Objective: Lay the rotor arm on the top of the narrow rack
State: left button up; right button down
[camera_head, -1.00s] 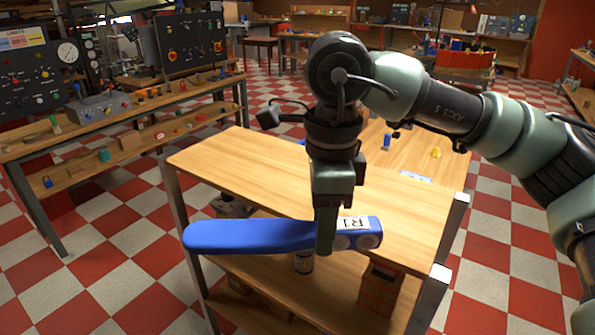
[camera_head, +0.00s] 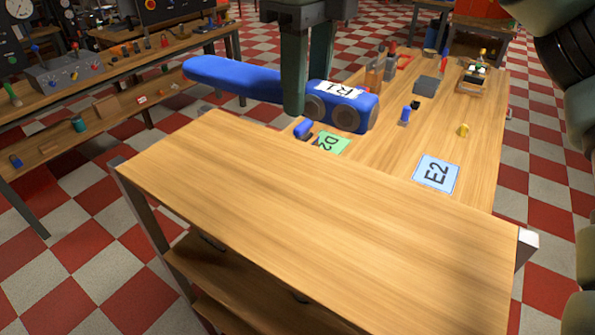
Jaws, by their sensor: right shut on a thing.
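The rotor arm (camera_head: 232,77) is a long blue bar with a white R1 label and two grey round bosses at its right end. My right gripper (camera_head: 303,108) points down and is shut on it, just left of the label. The narrow rack's bare wooden top (camera_head: 320,220) fills the lower middle. The rotor arm is held level, in the picture above the rack's far edge, with no contact visible. Its exact height is hard to tell. My left gripper is out of view.
Behind the rack, a wooden table (camera_head: 480,120) holds a green D2 card (camera_head: 332,143), a blue E2 card (camera_head: 437,173) and several small parts. A long workbench (camera_head: 120,82) with control boxes stands at the left. The rack top is clear.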

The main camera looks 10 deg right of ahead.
notch_tip(320, 180, down, 5)
jog(key=p, duration=0.2)
send_over(303, 214)
notch_tip(303, 214, down, 10)
jog(key=shift+d+f, duration=0.1)
notch_tip(303, 214, down, 4)
jog(key=shift+p, duration=0.3)
jog(key=shift+f, duration=0.25)
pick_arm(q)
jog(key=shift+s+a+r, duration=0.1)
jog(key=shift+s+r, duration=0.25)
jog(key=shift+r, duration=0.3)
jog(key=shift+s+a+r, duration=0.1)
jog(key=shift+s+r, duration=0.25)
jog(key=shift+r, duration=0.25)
